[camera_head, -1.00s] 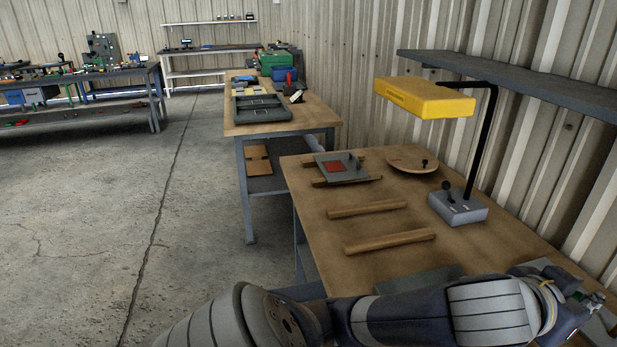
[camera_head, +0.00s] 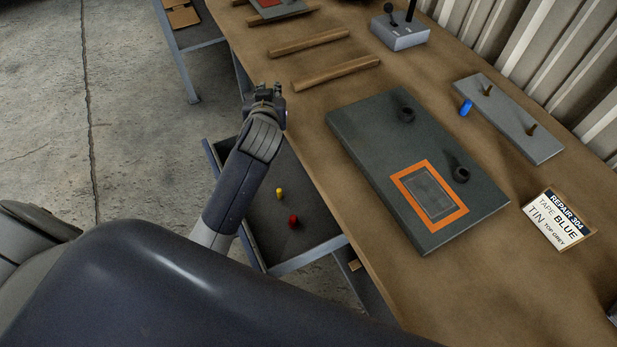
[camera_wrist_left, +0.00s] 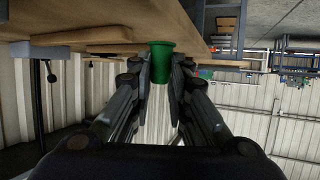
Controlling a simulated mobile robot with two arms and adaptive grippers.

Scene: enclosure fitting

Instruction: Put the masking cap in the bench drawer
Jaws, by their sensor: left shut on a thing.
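My left gripper (camera_head: 264,92) is beside the bench's left edge, just beyond the far end of the open bench drawer (camera_head: 309,253). In the left wrist view its fingers (camera_wrist_left: 160,68) are shut on a green masking cap (camera_wrist_left: 161,52), flared at one end. The cap cannot be made out in the head view. The drawer is pulled out from the bench's left side. A yellow cap (camera_head: 279,193) and a red cap (camera_head: 293,221) are inside it. My right gripper is not in view.

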